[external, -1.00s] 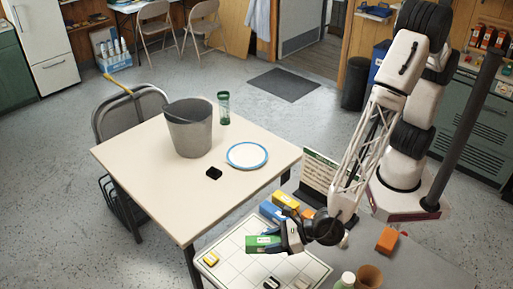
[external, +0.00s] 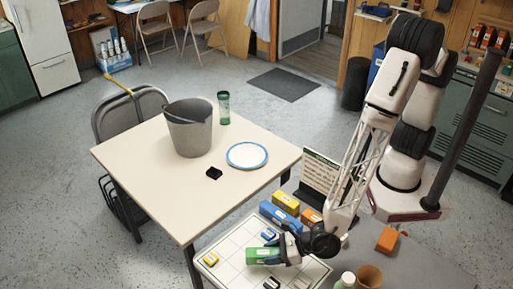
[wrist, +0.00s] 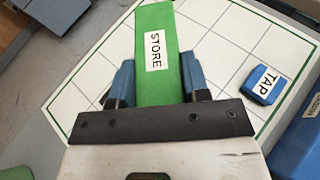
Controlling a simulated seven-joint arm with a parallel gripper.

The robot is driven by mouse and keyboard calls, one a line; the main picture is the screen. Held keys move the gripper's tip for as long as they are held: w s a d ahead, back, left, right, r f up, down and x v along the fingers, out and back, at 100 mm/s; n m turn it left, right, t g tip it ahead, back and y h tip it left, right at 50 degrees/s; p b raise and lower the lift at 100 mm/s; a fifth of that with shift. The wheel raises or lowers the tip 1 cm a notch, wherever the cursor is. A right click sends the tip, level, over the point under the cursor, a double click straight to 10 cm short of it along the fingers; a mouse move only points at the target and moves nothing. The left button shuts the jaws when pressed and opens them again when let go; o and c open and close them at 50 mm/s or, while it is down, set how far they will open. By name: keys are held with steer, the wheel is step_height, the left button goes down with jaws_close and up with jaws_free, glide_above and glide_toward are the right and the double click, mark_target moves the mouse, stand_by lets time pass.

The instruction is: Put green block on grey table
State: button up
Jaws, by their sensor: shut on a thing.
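The green block (external: 262,257) has a white label, which reads STORE in the wrist view (wrist: 150,85). My gripper (external: 284,249) is shut on it, with a blue finger on each side in the wrist view (wrist: 156,80). The block is over the white gridded board (external: 232,246); I cannot tell whether it touches the board. The board lies on the grey table (external: 425,268), whose bare top shows at the right of the board and at the left in the wrist view (wrist: 35,90).
A blue TAP tile (wrist: 265,85) lies on the board. Blue (external: 279,216), yellow (external: 286,203) and orange (external: 387,240) blocks stand close by. A brown cup (external: 369,277) and a white-capped bottle (external: 346,281) are at the front. A beige table (external: 140,165) bears a grey bucket (external: 190,130).

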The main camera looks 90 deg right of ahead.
steer(key=shift+f, duration=1.75)
steer(key=shift+f, duration=0.15)
steer(key=o, duration=1.1)
steer(key=shift+s+r, duration=0.3)
steer(key=shift+s, duration=0.1)
steer(key=v, duration=1.1)
steer(key=shift+s+r, duration=0.1)
